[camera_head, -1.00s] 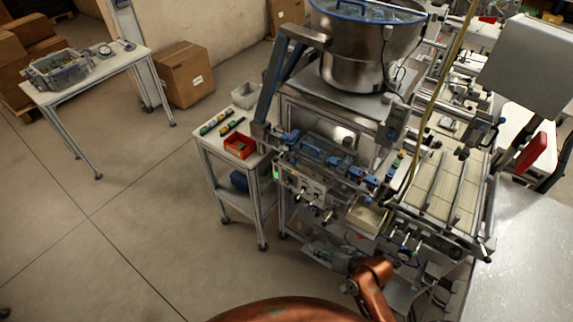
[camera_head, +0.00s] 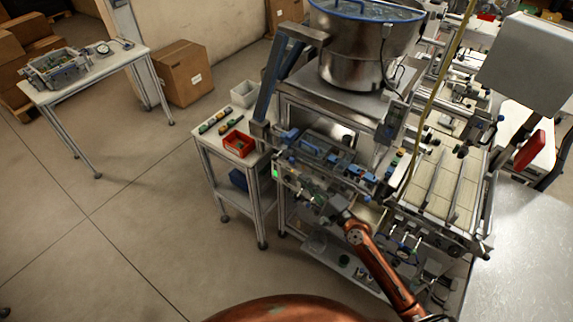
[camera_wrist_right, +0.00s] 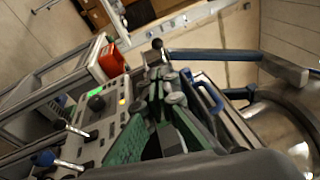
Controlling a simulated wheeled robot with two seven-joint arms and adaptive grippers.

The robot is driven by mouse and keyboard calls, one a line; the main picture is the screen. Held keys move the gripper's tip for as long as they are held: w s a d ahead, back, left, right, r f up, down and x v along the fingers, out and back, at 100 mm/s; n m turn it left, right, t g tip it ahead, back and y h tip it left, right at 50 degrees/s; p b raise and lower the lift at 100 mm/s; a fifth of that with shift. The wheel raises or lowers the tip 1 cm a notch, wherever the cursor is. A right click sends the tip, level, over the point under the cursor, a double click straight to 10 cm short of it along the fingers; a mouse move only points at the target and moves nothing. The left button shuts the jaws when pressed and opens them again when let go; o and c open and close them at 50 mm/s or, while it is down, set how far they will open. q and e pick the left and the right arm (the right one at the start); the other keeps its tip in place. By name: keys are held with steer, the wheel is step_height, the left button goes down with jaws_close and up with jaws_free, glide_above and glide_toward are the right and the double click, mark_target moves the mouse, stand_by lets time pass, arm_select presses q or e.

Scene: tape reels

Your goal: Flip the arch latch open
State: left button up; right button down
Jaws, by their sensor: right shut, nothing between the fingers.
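The arch latch cannot be told apart for certain among the small fittings on the machine front. A blue arched handle (camera_wrist_right: 208,94) shows right of my fingers in the wrist view. A row of blue fittings (camera_head: 312,150) runs along the machine's top edge in the head view. My right gripper (camera_head: 308,192), with its copper-coloured arm, is at the machine front by the control panel. In the wrist view my right gripper (camera_wrist_right: 163,75) is shut with nothing between its green-and-grey fingers. Whether its tips touch anything cannot be told. My left gripper is not in view.
The control panel (camera_wrist_right: 98,118) with levers and a green light is left of my fingers. A red bin (camera_head: 238,145) stands on a small side table. A metal bowl (camera_head: 362,62) rises behind. The floor at left is clear.

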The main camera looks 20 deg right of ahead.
steer(key=p, duration=0.3)
glide_toward(280, 153)
steer(key=w+a, duration=0.3)
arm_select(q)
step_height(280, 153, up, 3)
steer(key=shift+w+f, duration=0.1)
arm_select(e)
steer(key=shift+w+a+r, duration=0.1)
steer(key=shift+w+a, duration=0.2)
steer(key=shift+w, duration=0.35)
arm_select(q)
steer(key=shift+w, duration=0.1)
arm_select(e)
steer(key=shift+a, duration=0.1)
